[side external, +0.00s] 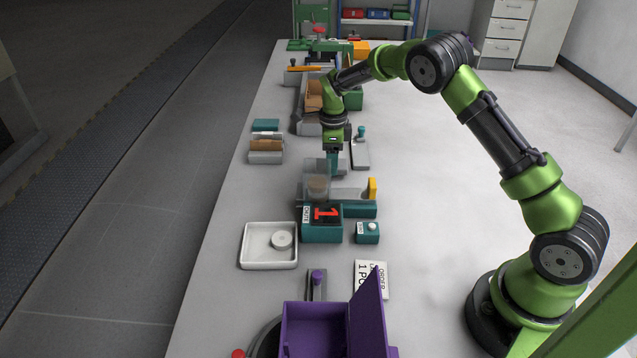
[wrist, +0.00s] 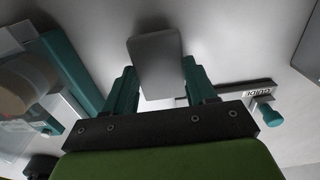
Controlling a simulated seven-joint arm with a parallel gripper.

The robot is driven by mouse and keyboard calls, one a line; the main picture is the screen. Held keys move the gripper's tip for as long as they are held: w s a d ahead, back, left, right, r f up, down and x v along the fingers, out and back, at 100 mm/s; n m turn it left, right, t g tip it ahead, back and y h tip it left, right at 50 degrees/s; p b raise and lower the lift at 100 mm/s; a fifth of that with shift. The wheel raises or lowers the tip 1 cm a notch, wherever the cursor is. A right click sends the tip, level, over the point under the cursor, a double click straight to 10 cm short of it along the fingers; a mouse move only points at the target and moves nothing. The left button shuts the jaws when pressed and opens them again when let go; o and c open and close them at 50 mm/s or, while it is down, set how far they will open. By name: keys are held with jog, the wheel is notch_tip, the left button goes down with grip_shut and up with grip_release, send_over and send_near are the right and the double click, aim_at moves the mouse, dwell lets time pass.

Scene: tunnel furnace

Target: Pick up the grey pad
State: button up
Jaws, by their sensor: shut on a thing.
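The grey pad (wrist: 155,62) is a flat rounded rectangle in the wrist view, between the two teal fingers of my gripper (wrist: 159,72). The fingers are shut on its sides, and the pad sticks out beyond their tips. In the side view my gripper (side external: 333,160) points down over the table, just behind the clear tunnel. I cannot make out the pad in the side view. Whether it touches the table is not clear.
The clear tunnel (side external: 316,180) stands close in front, behind a teal box with a red 1 (side external: 322,222). A grey plate with a teal knob (side external: 360,155) lies to the right. A white tray (side external: 244,257) and purple box (side external: 315,325) are nearer.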

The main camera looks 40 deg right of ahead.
jog(key=shift+r, duration=2.95)
